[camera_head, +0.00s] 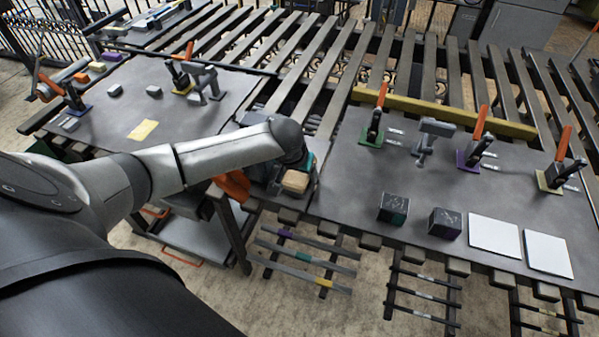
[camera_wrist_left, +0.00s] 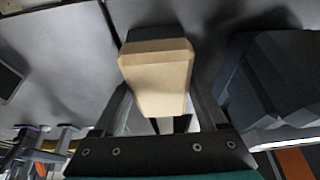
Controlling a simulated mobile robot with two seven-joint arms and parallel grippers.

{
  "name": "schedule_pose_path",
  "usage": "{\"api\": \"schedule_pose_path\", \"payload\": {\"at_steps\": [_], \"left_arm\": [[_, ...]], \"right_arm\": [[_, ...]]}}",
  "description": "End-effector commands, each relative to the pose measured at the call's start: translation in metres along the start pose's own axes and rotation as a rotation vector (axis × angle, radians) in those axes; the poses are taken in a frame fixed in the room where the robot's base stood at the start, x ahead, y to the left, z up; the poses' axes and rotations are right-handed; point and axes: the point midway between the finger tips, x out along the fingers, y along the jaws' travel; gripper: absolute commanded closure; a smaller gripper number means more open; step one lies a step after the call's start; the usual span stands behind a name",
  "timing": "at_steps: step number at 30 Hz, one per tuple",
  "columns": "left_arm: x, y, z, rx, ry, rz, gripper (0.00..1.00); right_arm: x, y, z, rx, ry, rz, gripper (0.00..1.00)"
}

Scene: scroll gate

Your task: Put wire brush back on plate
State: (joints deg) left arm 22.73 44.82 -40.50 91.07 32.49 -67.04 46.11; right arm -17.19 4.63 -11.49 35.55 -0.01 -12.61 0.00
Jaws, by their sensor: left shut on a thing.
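A block with a tan wooden body, seemingly the wire brush (camera_head: 296,181), is at the end of my left arm in the head view. In the left wrist view the brush (camera_wrist_left: 158,78) has a dark strip along its far side and sits between the two fingers. My left gripper (camera_wrist_left: 160,105) is shut on it. In the head view the gripper is mostly hidden by my wrist. Two white square plates (camera_head: 495,235) lie at the right table's front edge. A yellow flat plate (camera_head: 143,130) lies on the left table. My right gripper is not in view.
Upright orange-handled tools (camera_head: 375,118) stand on coloured bases on the right table (camera_head: 345,190). Two dark cubes (camera_head: 393,208) stand near its front edge. A dark angular block (camera_wrist_left: 270,80) is close to the right of my left gripper. The left table's front middle is clear.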

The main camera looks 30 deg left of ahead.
Motion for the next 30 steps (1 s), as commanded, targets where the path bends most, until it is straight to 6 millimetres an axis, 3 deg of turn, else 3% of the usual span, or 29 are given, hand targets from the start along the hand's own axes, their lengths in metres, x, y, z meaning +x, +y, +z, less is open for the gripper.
{"api": "schedule_pose_path", "payload": {"at_steps": [4,5,11,22,30], "left_arm": [[0.003,0.000,0.001,-0.002,0.001,0.000,0.86],[0.003,0.000,0.001,-0.001,0.000,0.000,0.23],[0.003,0.000,0.001,-0.001,0.000,0.000,0.01],[-0.005,0.000,-0.001,0.001,0.001,0.000,0.00],[-0.049,0.000,-0.002,0.000,0.001,0.001,0.00]], "right_arm": [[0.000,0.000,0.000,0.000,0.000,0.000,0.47],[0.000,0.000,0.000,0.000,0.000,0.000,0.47],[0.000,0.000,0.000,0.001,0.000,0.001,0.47],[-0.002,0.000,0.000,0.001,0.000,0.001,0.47],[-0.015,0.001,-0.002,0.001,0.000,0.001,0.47]]}}
